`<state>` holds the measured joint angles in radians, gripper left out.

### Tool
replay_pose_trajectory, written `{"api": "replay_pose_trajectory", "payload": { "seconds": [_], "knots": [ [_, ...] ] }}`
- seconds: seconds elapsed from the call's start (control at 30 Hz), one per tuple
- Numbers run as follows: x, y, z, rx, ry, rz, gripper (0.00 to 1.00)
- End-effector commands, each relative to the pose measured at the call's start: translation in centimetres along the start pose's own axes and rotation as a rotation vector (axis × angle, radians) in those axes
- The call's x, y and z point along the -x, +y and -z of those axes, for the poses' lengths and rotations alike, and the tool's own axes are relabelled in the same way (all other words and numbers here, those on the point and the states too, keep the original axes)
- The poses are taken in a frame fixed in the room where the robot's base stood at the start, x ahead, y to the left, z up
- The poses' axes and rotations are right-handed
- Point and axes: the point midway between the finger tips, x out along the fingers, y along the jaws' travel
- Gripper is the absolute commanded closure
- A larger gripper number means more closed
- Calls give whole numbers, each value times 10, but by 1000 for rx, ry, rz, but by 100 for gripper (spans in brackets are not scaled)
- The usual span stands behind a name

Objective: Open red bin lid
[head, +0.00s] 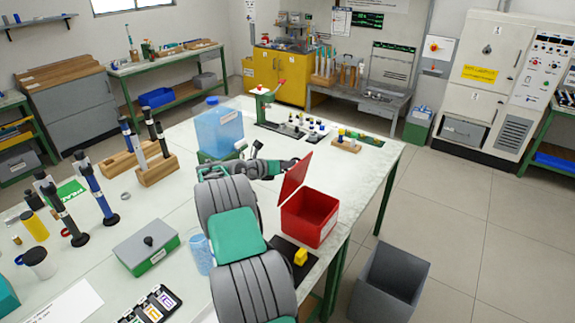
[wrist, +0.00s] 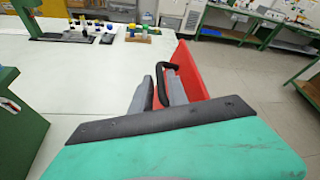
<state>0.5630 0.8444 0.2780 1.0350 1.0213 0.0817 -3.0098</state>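The red bin (head: 308,222) stands on the table near its right edge, in the head view. Its red lid (head: 296,178) is raised steeply along the bin's back-left side, so the bin's inside shows. The lid also shows in the wrist view (wrist: 192,72), with a black handle (wrist: 163,86) on its face. My gripper (head: 297,163) is at the lid's outer face. In the wrist view my gripper's grey fingers (wrist: 160,92) stand on either side of the handle and look closed on it. The fingertips are partly hidden in the head view.
A blue-tinted container (head: 219,130) stands behind my arm. A green-and-grey box (head: 147,246) and black-and-blue upright tools are at the left. A grey open bin (head: 390,284) stands on the floor.

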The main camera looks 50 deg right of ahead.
Motion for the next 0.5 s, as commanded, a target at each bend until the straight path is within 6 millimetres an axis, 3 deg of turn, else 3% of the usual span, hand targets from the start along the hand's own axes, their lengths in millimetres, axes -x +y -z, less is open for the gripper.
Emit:
{"api": "replay_pose_trajectory", "payload": {
  "seconds": [0.13, 0.4, 0.5],
  "knots": [
    [15, 2, 1, 0, -2, -3, 80],
    [67, 1, 2, -1, 0, 0, 80],
    [76, 0, 1, -1, 0, 1, 80]
  ]
}}
